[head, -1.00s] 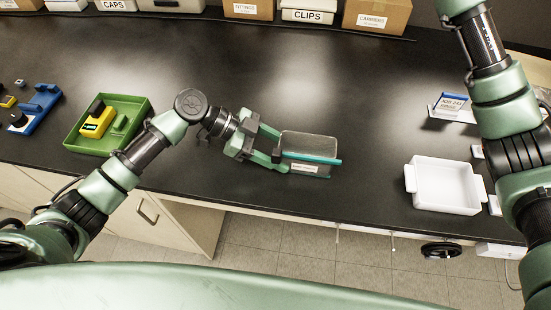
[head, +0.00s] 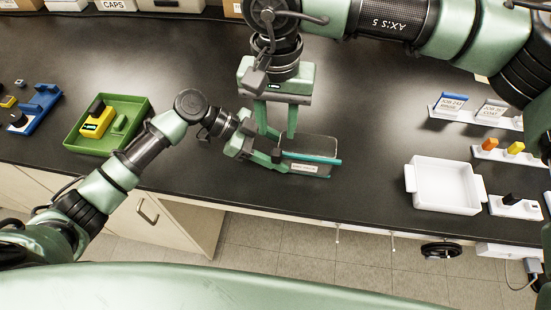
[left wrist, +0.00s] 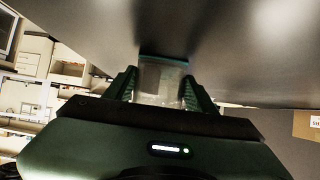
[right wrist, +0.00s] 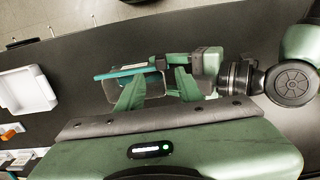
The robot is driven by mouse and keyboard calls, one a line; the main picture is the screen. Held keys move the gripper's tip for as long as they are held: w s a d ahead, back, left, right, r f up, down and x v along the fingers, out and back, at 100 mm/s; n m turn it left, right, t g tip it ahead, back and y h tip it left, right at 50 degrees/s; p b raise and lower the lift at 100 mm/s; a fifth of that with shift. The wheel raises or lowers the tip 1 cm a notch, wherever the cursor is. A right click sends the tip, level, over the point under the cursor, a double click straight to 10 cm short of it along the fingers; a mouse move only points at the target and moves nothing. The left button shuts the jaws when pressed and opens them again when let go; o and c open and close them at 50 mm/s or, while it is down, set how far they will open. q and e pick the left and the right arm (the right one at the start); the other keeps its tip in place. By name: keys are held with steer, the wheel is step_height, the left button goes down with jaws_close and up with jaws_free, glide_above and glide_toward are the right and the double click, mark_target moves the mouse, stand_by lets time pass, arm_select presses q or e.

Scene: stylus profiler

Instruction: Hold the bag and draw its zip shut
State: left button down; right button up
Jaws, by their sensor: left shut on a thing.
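The clear bag (head: 316,144) has a teal zip strip (head: 325,160) along its near side and a white label below it. My left gripper (head: 281,160) is shut on the bag's left end; the bag shows between its fingers in the left wrist view (left wrist: 160,80). My right gripper (head: 277,136) points down over the bag's left part, its two fingers apart and nothing seen gripped. A small dark piece stands at the strip's left end; I cannot tell whether it is the slider. In the right wrist view the teal strip (right wrist: 125,72) lies beyond the open fingers, partly hidden.
A green tray (head: 72,140) with a yellow device stands at left, a blue stand (head: 38,108) beyond it. A white tray (head: 411,180) and small white holders stand at right. Boxes line the back. The bench's front edge runs close in front of the bag.

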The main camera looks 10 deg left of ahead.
mark_target(276, 153)
step_height(276, 153, down, 9)
steer(key=shift+f, duration=0.1)
stand_by(0.4)
stand_by(0.4)
jaws_close()
stand_by(1.3)
